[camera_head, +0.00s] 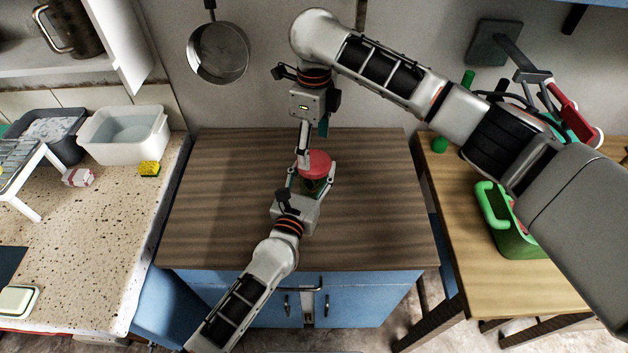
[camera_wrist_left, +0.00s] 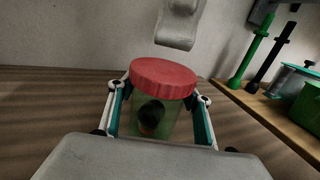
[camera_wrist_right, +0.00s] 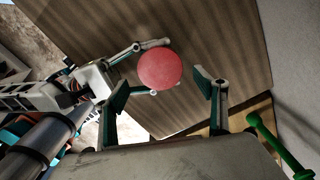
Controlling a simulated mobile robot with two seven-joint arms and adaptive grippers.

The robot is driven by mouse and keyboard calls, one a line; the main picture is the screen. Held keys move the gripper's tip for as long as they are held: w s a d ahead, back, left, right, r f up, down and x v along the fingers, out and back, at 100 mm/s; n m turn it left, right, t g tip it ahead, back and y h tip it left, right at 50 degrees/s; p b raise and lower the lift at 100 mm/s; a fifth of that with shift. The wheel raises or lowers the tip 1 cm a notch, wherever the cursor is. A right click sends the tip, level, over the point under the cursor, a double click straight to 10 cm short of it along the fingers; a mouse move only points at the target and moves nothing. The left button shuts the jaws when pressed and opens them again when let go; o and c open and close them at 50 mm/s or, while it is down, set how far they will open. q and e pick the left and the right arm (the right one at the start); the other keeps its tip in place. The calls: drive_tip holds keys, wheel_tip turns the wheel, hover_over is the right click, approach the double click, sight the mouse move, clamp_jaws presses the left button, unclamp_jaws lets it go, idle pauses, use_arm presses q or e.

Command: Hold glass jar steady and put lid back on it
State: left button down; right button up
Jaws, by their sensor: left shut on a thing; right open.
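The glass jar (camera_wrist_left: 141,121) is greenish and see-through, with a dark round thing inside. It stands upright on the brown wooden worktop. The red lid (camera_wrist_left: 163,77) sits on top of the jar's mouth and looks about level; it also shows in the head view (camera_head: 315,164) and as a round disc in the right wrist view (camera_wrist_right: 160,70). My left gripper (camera_head: 311,186) is shut on the jar's sides, one finger at each side. My right gripper (camera_wrist_right: 166,88) is open and empty above the lid, apart from it. The right fingers partly hide the lid in the head view.
The wooden worktop (camera_head: 225,190) is clear around the jar. A stone counter at left holds a white basin (camera_head: 125,135) and a yellow sponge (camera_head: 149,169). A wooden table at right holds a green container (camera_head: 510,230). A pan (camera_head: 219,53) hangs on the wall.

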sight(314, 161)
drive_tip(key=shift+f, duration=1.9)
drive_tip(key=c, duration=1.2)
